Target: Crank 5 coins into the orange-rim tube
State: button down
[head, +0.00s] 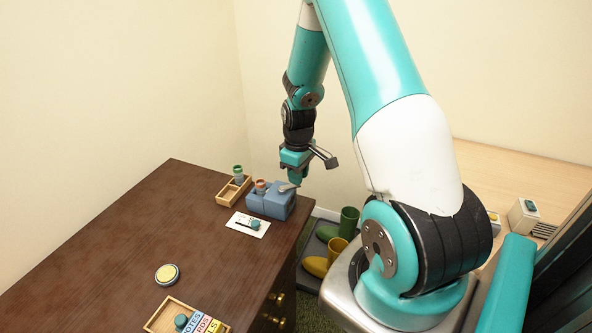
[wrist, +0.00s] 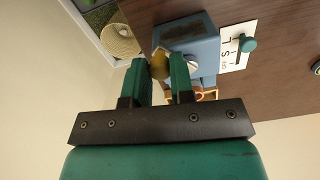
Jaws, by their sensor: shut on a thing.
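The blue coin machine (head: 268,208) stands at the right edge of the dark dresser. A tube with an orange-red rim (head: 261,185) stands upright at the machine's left part. The grey crank arm (head: 287,187) is on top at the machine's right. My gripper (head: 295,180) points down over that crank end. In the wrist view my gripper (wrist: 164,64) is shut on the tan crank knob (wrist: 159,65), beside the blue machine (wrist: 190,38) and its grey crank hub (wrist: 191,63). Coins are not visible, and the tube's fill cannot be told.
A wooden tray (head: 226,195) holding a green-rimmed tube (head: 238,171) stands behind left. A white card with a teal knob (head: 249,224) lies in front of the machine. A round yellow tin (head: 167,274) is nearer. Boots (head: 338,246) stand on the floor right of the dresser (head: 120,240).

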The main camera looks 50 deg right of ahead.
jog(key=a+m, duration=0.2)
jog(key=m, duration=0.4)
jog(key=a+m+p, duration=0.1)
jog(key=a+m, duration=0.1)
jog(key=m, duration=0.4)
jog(key=s+a+m+p, duration=0.1)
jog(key=a+m, duration=0.1)
jog(key=m, duration=0.4)
jog(key=shift+a, duration=0.2)
jog(key=m, duration=0.2)
jog(key=w+a+m, duration=0.1)
jog(key=m, duration=0.2)
jog(key=shift+w+a+m, duration=0.15)
jog(key=shift+w+m, duration=0.05)
jog(key=shift+m, duration=0.1)
jog(key=c, duration=1)
grip_release()
notch_tip(320, 180, up, 18)
jog(key=shift+f, duration=0.25)
